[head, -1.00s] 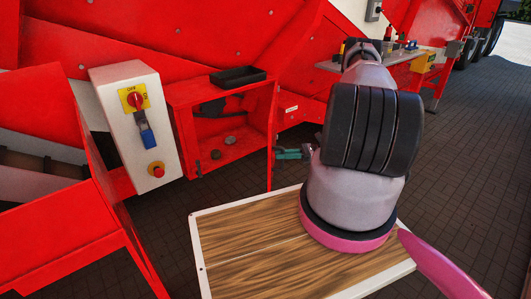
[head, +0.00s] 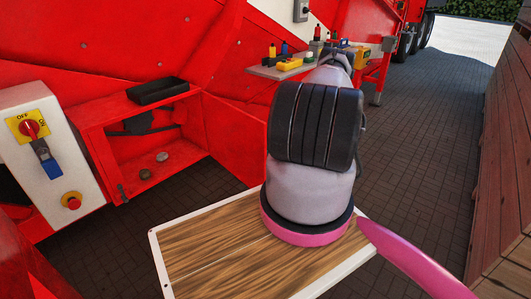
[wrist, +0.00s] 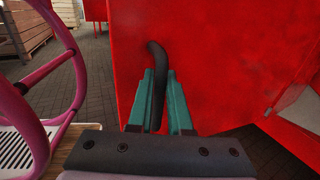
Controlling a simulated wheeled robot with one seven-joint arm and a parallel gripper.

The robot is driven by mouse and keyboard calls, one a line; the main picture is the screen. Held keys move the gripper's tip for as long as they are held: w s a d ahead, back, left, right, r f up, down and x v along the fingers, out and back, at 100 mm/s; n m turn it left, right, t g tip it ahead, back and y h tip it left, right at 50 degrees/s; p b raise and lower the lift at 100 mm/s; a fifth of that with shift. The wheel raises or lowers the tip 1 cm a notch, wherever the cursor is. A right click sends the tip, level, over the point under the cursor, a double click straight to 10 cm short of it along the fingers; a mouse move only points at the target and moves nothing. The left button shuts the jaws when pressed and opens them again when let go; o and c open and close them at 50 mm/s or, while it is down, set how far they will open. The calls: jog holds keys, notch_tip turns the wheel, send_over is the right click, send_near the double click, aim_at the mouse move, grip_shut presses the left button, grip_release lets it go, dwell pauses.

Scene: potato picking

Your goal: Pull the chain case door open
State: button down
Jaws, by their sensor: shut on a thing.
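The chain case (head: 105,130) is the open-fronted red box at the left of the head view. Its red door (head: 230,135) stands swung out from the box's right side, with its inner face showing. In the wrist view the door (wrist: 225,65) fills the middle and right, with a black curved handle (wrist: 156,60) on it. My gripper (wrist: 158,85) has its green fingers shut around the handle's lower part. In the head view my arm hides the gripper and the handle.
A black tray (head: 157,90) sits on top of the case, and stones (head: 162,157) lie inside. A white switch box (head: 45,150) stands left of it. A tool shelf (head: 285,70) is behind. Paving is clear at right, before a wooden wall (head: 500,160).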

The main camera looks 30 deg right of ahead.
jog(key=shift+w+d, duration=0.15)
jog(key=shift+d, duration=0.1)
jog(key=c, duration=0.8)
grip_release()
jog(key=shift+c, duration=0.2)
jog(key=shift+d, duration=0.1)
